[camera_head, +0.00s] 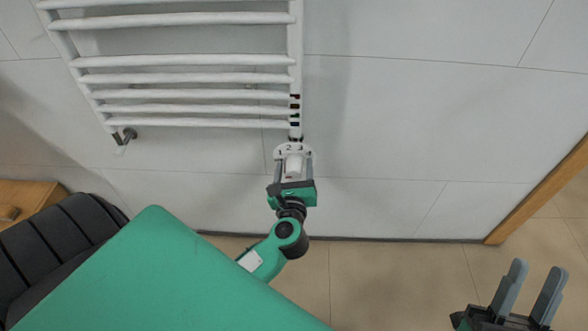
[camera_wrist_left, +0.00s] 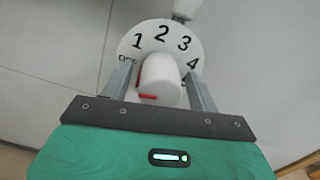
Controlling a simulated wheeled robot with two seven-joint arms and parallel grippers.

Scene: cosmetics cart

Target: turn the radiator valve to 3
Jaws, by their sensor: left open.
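The radiator valve has a white round dial (camera_wrist_left: 162,38) with black numbers 1, 2, 3 and 4, and a white cylindrical knob (camera_wrist_left: 160,78). In the head view the dial (camera_head: 289,149) sits below the radiator's right upright. A red mark shows on the knob's lower left, and another bit of red shows at its left side by the finger. Which number the knob points to is unclear. My left gripper (camera_head: 293,168) is open, with one finger on each side of the knob; contact cannot be told. My right gripper (camera_head: 533,288) is open and empty at lower right.
A white towel radiator (camera_head: 190,78) hangs on the tiled wall, with a pipe fitting (camera_head: 125,137) at its lower left. A dark ribbed seat (camera_head: 65,235) and a wooden cabinet (camera_head: 25,197) stand at left. A wooden door frame (camera_head: 540,193) is at right. Floor is clear in the middle right.

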